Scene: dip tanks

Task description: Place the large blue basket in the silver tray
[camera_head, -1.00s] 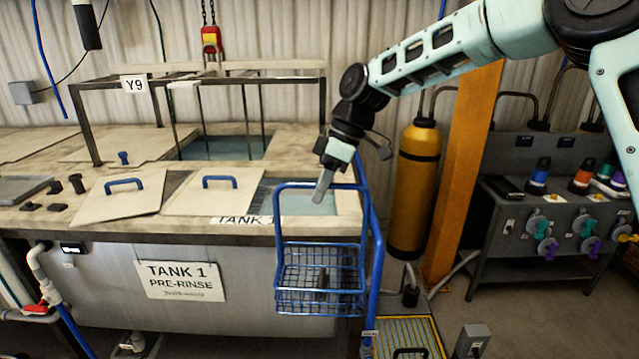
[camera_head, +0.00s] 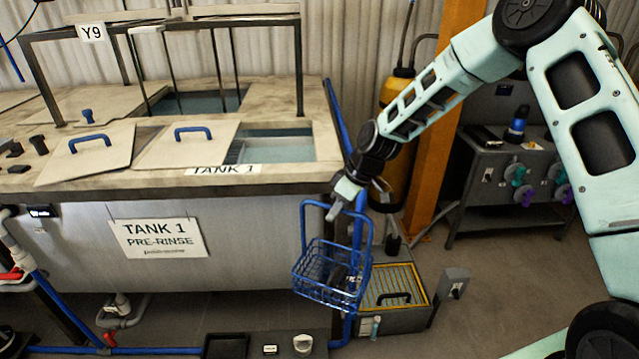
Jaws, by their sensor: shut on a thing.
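The large blue basket (camera_head: 322,287) is a wire basket with a tall loop handle. It hangs slightly tilted in front of the right end of Tank 1, below the tank's top edge. My gripper (camera_head: 337,208) is shut on the top of its handle. Dark items lie inside the basket, too small to identify. The basket partly covers the floor unit behind it. I cannot clearly pick out a silver tray in the current view.
Tank 1 (camera_head: 80,235) has loose lids with blue handles and an opening (camera_head: 285,148) at its right. A grey floor box with a yellow-rimmed grate (camera_head: 425,283) stands behind the basket at right. A dark low surface (camera_head: 265,345) holds small items at the bottom.

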